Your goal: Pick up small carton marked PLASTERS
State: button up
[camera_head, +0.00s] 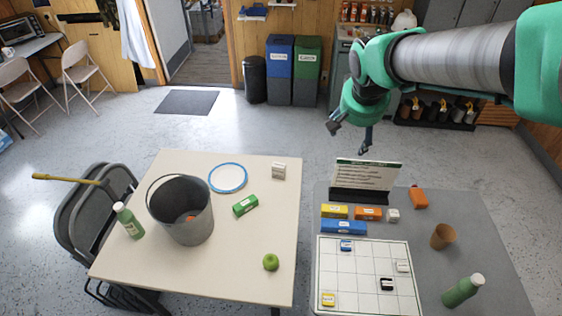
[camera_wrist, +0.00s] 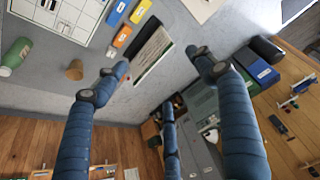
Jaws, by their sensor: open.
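Several small labelled cartons are in view, and their print is too small for me to tell which says PLASTERS. A white carton (camera_head: 279,171) stands at the back right of the cream table (camera_head: 268,235), and a green carton (camera_head: 245,205) lies near its middle. On the grey table (camera_head: 490,250) are a yellow carton (camera_head: 334,211), an orange carton (camera_head: 368,213), a small white carton (camera_head: 393,216) and a blue carton (camera_head: 343,227). My gripper (camera_head: 350,139) is open and empty, in the air near the grey table's far edge. Its spread fingers show in the wrist view (camera_wrist: 160,75).
A sign board (camera_head: 366,175) stands at the grey table's far edge. A gridded board (camera_head: 368,262) holds several small blocks. A brown cup (camera_head: 442,236) and a green bottle (camera_head: 463,291) stand right. The cream table holds a bucket (camera_head: 181,220), plate (camera_head: 228,177), apple (camera_head: 271,262) and bottle (camera_head: 128,221).

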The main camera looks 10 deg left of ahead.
jog(key=w+a+f, duration=0.6)
jog(key=w+f, duration=0.1)
jog(key=w, duration=0.2)
jog(key=b, duration=0.3)
send_over(279, 170)
jog(key=s+a, duration=0.1)
jog(key=s, duration=0.2)
notch_tip(279, 170, down, 27)
jog(key=shift+s+f+m, duration=0.15)
jog(key=shift+f+m, duration=0.05)
jog(key=shift+m, duration=0.2)
jog(key=shift+f, duration=0.1)
jog(key=b+x, duration=0.1)
jog(key=x, duration=0.6)
jog(key=shift+s, duration=0.1)
jog(key=shift+w+d+f, duration=0.1)
jog(key=shift+w+f, duration=0.2)
jog(key=shift+f, duration=0.35)
jog(key=shift+b+x, duration=0.95)
jog(key=shift+x, duration=1.7)
